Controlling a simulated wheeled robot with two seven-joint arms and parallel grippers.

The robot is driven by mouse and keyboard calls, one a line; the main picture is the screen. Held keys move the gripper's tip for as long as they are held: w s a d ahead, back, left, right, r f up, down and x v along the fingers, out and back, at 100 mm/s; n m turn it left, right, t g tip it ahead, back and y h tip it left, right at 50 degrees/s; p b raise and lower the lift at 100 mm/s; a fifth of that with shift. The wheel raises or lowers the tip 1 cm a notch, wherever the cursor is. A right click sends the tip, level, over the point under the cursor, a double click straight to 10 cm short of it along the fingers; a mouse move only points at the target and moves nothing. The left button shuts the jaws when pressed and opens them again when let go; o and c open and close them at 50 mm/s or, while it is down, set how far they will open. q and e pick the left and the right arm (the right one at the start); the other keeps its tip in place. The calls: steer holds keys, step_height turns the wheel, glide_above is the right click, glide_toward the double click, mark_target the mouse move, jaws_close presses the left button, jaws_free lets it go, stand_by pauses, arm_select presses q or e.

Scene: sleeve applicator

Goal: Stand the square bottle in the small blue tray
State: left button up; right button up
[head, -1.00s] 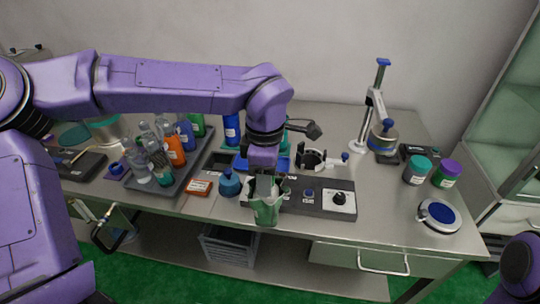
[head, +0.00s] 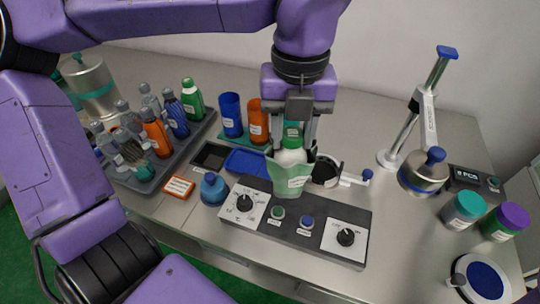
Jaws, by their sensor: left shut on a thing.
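A pale green, see-through sleeve (head: 290,180) with a flared top surrounds the lower part of the bottle. The bottle overlaps the back edge of the control panel in the picture; I cannot tell its height above the table. The small blue tray (head: 246,162) lies just left of the bottle, empty where it shows; its right end is partly hidden. My right gripper is out of view.
A dark tray (head: 210,159) sits left of the blue tray. Blue and orange cups (head: 231,114) stand behind it. The control panel (head: 325,233), a blue-capped jar (head: 213,189) and an orange box (head: 179,187) are in front. A rack of bottles (head: 170,160) stands left, a press stand (head: 419,115) right.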

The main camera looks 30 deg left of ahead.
arm_select(q)
steer(key=shift+w+a, duration=0.1)
steer(key=shift+w, duration=0.1)
steer(key=w+a+f+p, duration=0.4)
steer(key=w+a+f, duration=0.5)
steer(key=f, duration=0.3)
steer(key=shift+w+a+f, duration=0.25)
steer(key=shift+w+f, duration=0.15)
steer(key=shift+s+f, duration=0.1)
steer(key=shift+f, duration=0.05)
steer(key=o, duration=1)
